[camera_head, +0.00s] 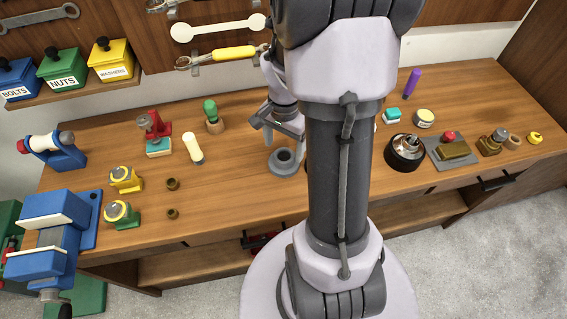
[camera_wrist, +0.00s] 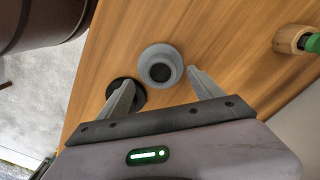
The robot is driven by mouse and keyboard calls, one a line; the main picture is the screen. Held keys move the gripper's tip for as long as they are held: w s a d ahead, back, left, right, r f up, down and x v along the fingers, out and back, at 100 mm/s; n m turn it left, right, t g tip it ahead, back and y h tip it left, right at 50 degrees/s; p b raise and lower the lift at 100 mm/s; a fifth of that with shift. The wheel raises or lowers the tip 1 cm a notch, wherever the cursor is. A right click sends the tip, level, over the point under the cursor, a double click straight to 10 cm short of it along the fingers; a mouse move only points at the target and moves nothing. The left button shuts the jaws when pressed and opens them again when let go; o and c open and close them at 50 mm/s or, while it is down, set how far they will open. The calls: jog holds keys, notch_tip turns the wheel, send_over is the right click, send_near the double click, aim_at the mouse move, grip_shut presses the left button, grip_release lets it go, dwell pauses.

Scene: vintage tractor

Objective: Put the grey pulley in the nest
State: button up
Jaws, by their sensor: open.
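The grey pulley (camera_head: 286,168) sits on the wooden bench just left of my arm. In the wrist view the grey pulley (camera_wrist: 147,76) is a round flanged piece with a dark centre, ahead of and between my fingertips. My gripper (camera_wrist: 161,76) is open and empty, its fingers apart, above the bench; it also shows in the head view (camera_head: 267,134). A black round piece (camera_wrist: 138,97) lies beside the pulley, partly hidden by the left finger. I cannot tell whether it is the nest. My arm hides much of the bench middle in the head view.
A wooden holder with a green-topped tool (camera_wrist: 291,39) stands right of the pulley in the wrist view. A dark round part (camera_head: 405,152) stands right of my arm.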

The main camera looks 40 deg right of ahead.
aim_at(284, 157)
notch_tip(284, 157, down, 5)
jog(key=shift+b, duration=1.05)
jog(key=shift+r, duration=0.15)
jog(key=shift+c, duration=1.4)
jog(key=shift+w, duration=0.1)
grip_shut()
